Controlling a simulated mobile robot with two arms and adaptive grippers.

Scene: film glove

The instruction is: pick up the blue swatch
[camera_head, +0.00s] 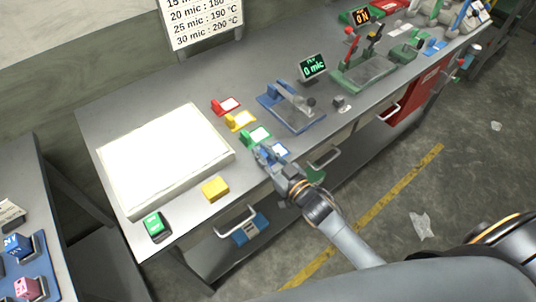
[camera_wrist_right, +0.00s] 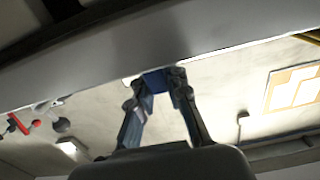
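The blue swatch (camera_head: 280,150), a blue tab with a pale card, is at the front edge of the grey workbench, at the near end of a row of coloured swatches. My right gripper (camera_head: 264,155) is at its tab and partly covers it. In the right wrist view a blue block (camera_wrist_right: 155,81) fills the gap between the fingertips of my right gripper (camera_wrist_right: 156,86), which look shut on it. I cannot tell whether the swatch still touches the bench. My left gripper is not in view.
Green (camera_head: 256,137), yellow (camera_head: 240,121) and red (camera_head: 226,106) swatches lie behind. A white slab (camera_head: 165,160) is left, with a yellow block (camera_head: 215,188) before it. A blue device (camera_head: 291,106) is right. A drawer handle (camera_head: 325,157) juts from the front.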

